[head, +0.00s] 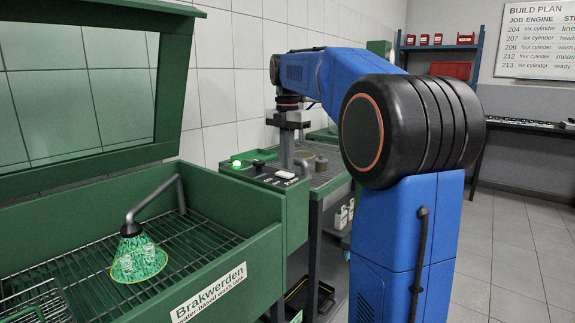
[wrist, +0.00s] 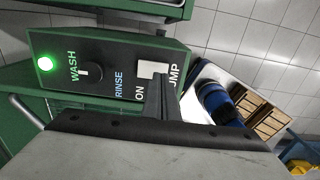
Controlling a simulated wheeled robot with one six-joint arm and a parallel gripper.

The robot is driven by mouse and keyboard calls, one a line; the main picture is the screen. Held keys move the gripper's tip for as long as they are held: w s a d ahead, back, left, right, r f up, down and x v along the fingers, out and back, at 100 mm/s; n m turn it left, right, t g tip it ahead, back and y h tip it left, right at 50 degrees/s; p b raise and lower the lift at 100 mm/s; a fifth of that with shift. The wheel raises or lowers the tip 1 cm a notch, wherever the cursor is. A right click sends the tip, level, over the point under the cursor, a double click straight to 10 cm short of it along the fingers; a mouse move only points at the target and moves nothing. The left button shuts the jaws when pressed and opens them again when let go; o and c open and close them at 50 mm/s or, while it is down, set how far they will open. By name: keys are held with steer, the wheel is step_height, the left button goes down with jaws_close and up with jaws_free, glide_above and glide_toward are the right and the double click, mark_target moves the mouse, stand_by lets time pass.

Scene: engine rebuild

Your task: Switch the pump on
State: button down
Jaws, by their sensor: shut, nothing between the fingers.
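The control box (wrist: 110,50) shows in the wrist view with a lit green lamp (wrist: 45,63), a black WASH/RINSE knob (wrist: 98,76) and a white pump rocker (wrist: 152,69) beside the words ON and PUMP. The lit lamp (head: 236,163) and box also show in the head view. My gripper (wrist: 163,98) is shut and empty, its tips right at the pump rocker; I cannot tell whether they touch. In the head view my gripper (head: 287,158) points down over the box. A spray nozzle (head: 131,229) in the tank has a green-and-yellow cone with pale streams below it.
The green wash tank (head: 225,275) has an open lid (head: 95,165) and a wire rack (head: 195,240). A bench with a grated top (head: 325,178) stands beyond the box. Floor on the right (head: 510,240) is clear. Shelves with red bins (head: 450,70) stand behind.

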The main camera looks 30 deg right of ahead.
steer(key=shift+f, duration=0.85)
steer(key=shift+f, duration=0.1)
steer(key=shift+w+a+r, duration=0.15)
steer(key=shift+w, duration=0.2)
steer(key=shift+w+a+r, duration=0.1)
steer(key=shift+w, duration=0.25)
